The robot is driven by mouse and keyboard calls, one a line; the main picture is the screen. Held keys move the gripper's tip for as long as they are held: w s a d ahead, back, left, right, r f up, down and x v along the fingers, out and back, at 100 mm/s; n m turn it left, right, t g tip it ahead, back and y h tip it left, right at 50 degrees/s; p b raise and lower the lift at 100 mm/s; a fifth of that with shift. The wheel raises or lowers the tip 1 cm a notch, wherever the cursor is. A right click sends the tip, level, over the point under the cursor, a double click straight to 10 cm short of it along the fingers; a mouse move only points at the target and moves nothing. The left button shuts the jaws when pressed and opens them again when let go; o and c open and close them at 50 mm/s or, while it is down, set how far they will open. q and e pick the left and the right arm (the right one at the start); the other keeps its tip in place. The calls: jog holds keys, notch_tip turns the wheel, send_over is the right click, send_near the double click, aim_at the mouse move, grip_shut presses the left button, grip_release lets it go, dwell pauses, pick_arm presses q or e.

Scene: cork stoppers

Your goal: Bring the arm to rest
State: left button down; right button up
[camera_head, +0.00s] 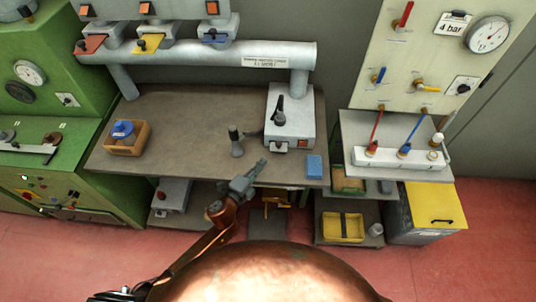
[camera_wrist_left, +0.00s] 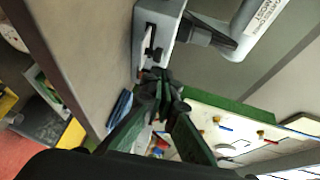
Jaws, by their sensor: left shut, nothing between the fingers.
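My left arm comes in from the lower left in the head view. Its gripper (camera_head: 262,164) is over the front part of the grey-brown workbench (camera_head: 185,110), left of the blue block (camera_head: 314,166) and in front of the grey device with a black lever (camera_head: 290,118). The fingers are together with nothing between them. In the left wrist view the dark gripper (camera_wrist_left: 160,78) points toward the grey device (camera_wrist_left: 156,30); the blue block (camera_wrist_left: 120,108) shows beside the fingers. My right gripper is not in view. I cannot make out any cork stopper.
A small dark stand (camera_head: 236,142) is on the bench behind my left gripper. A wooden box with a blue object (camera_head: 127,137) sits at the bench's left. A white manifold with red and blue lines (camera_head: 400,158) is at right. A yellow tray (camera_head: 343,227) is low down. The bench's middle left is clear.

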pick_arm(q)
jog(key=shift+v, duration=2.25)
